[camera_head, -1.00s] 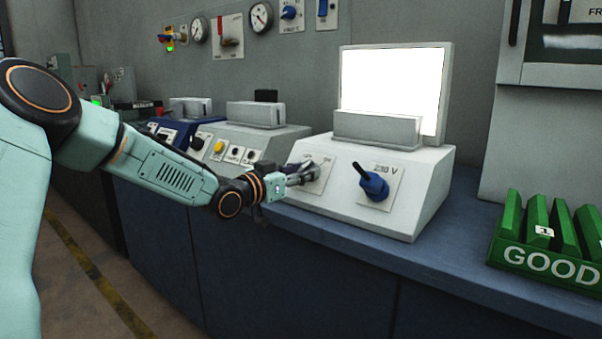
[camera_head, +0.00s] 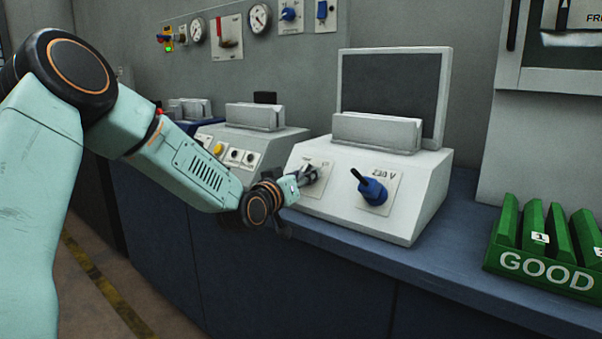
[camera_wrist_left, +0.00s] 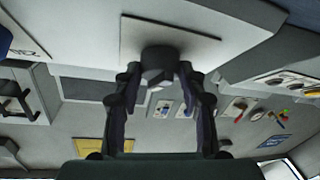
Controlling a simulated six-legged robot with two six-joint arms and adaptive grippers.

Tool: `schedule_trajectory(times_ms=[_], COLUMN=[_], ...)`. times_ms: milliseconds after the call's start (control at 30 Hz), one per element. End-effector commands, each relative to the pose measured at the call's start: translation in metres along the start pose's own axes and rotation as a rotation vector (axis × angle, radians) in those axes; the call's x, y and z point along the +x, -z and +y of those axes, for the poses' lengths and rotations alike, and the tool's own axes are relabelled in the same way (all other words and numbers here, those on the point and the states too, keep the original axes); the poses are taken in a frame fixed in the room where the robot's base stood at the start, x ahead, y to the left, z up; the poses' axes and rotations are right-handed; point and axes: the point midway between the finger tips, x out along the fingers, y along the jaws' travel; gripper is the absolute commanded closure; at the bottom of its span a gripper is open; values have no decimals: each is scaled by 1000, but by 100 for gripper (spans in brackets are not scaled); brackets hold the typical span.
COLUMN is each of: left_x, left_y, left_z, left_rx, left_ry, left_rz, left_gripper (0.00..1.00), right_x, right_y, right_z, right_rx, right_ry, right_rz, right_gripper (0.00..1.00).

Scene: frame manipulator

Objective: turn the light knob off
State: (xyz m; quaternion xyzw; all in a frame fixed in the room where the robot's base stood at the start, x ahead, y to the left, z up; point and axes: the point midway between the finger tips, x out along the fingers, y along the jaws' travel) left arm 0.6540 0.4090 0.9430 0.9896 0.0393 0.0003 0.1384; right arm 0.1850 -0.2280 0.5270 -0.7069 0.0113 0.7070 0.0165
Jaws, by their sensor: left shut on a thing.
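The light knob (camera_wrist_left: 160,66) is a dark round knob on a pale plate. In the left wrist view it sits between the fingertips of my left gripper (camera_wrist_left: 158,78), which is shut on it. In the head view my left gripper (camera_head: 306,178) reaches the left plate on the front of the white light box (camera_head: 405,220) and covers the knob there. The panel (camera_head: 390,95) standing on top of the box is dark grey and unlit. My right gripper is not in view.
A blue knob (camera_head: 373,190) marked 230 V is on the same box face, right of my gripper. A green GOOD rack (camera_head: 545,262) stands at the right on the blue bench (camera_head: 450,250). Another box with buttons (camera_head: 250,145) is at the left.

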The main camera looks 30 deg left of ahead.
Motion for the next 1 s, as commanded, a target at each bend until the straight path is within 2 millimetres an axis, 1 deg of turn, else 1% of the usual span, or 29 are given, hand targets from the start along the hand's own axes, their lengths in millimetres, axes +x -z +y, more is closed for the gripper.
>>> schedule_trajectory(times_ms=[67, 600, 800, 1000], left_x=[0, 2, 2, 3], left_y=[1, 5, 5, 4], left_z=[4, 11, 12, 12], left_rx=[-54, -445, -549, -616], left_ry=[42, 337, 416, 466], left_rz=[0, 24, 29, 33], left_gripper=[90, 90, 90, 90], right_x=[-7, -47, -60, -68], right_y=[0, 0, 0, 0], right_z=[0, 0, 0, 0], right_rx=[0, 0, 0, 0], right_ry=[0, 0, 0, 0], right_rz=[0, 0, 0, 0], right_gripper=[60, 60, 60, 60])
